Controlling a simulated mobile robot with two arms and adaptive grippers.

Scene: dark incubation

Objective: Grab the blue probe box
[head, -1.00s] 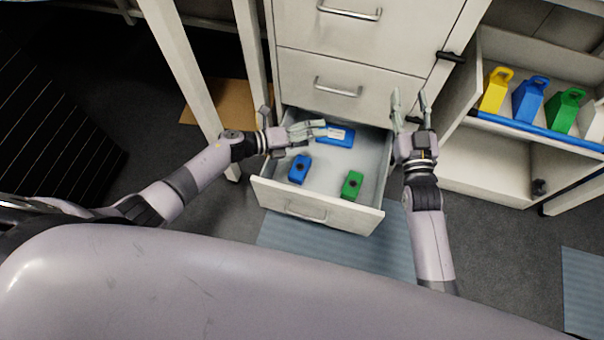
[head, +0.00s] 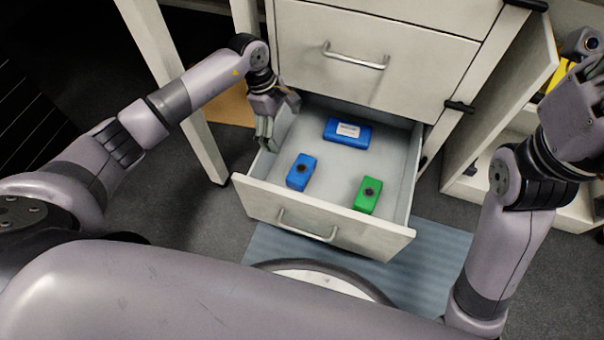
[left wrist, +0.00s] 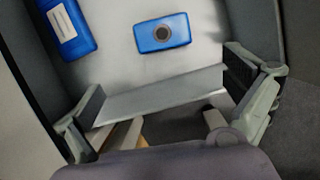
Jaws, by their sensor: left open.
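Two blue boxes lie in the open drawer (head: 345,225), and I cannot tell from looks alone which is the probe box. The small blue box with a dark round top (head: 298,178) is near the drawer's front left. The flat blue box with a white label (head: 347,138) is at the back. My left gripper (head: 278,122) points down at the drawer's left side, open and empty, touching neither box. In the left wrist view the small blue box (left wrist: 163,43) is beyond the fingers, and the labelled box (left wrist: 78,42) is at upper left. My right gripper (head: 575,110) is at the right edge, its fingers unclear.
A small green box (head: 366,198) with a dark round top lies at the drawer's front right. The closed drawer (head: 420,65) above overhangs the back. A table leg (head: 178,95) stands left of the cabinet. An open shelf unit (head: 500,160) is at right, partly behind my right arm.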

